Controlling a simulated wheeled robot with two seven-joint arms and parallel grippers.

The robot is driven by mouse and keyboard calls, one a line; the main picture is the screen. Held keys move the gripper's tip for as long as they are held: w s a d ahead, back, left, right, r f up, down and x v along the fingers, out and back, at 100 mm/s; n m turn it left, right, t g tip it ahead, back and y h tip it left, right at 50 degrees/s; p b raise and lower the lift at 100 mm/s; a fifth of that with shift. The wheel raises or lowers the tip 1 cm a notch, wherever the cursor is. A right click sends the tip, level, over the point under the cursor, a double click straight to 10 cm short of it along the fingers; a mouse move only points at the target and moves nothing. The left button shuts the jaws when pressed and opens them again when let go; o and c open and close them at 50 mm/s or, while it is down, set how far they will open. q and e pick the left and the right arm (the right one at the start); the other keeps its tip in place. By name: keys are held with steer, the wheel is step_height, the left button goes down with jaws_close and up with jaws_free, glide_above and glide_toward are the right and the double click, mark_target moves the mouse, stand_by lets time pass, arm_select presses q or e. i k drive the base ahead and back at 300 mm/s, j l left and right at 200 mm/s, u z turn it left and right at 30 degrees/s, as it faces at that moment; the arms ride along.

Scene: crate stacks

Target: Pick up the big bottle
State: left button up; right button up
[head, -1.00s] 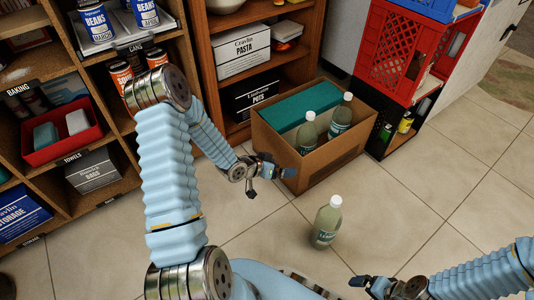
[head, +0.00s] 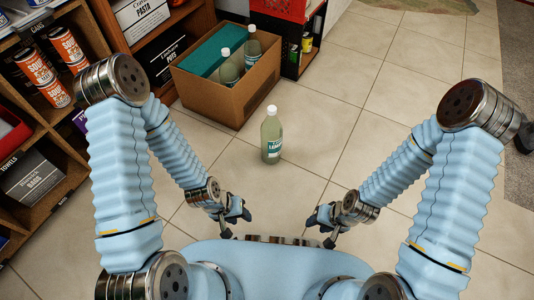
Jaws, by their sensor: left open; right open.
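A big bottle (head: 271,138) with a white cap, pale green contents and a green-and-white label stands upright on the tiled floor, in front of the cardboard box. Two similar bottles, one on the left (head: 228,70) and one on the right (head: 252,50), stand inside the box. My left gripper (head: 238,222) is open and empty, below and left of the floor bottle in the picture. My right gripper (head: 318,228) is open and empty, below and right of it. Neither gripper touches the bottle.
The cardboard box (head: 215,99) with a teal panel stands behind the bottle. Wooden shelves with soup cans (head: 43,84) and boxes line the left. Crates (head: 309,32) stand at the top. The floor (head: 380,95) right of the bottle is clear.

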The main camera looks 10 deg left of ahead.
mark_target(271, 130)
steer(key=u, duration=1.9)
steer(key=l, duration=0.5)
steer(key=k+l+u, duration=0.1)
steer(key=l, duration=0.4)
steer(key=k+l, duration=0.15)
steer(key=l, duration=0.35)
steer(key=l+u, duration=0.1)
steer(key=l, duration=0.4)
steer(key=k+l, duration=0.15)
steer(key=l, duration=0.35)
steer(key=k+l+u, duration=0.1)
steer(key=l, duration=0.4)
steer(key=k+l, duration=0.15)
steer(key=l, duration=0.3)
steer(key=k+l+u, duration=0.1)
steer(key=l, duration=0.4)
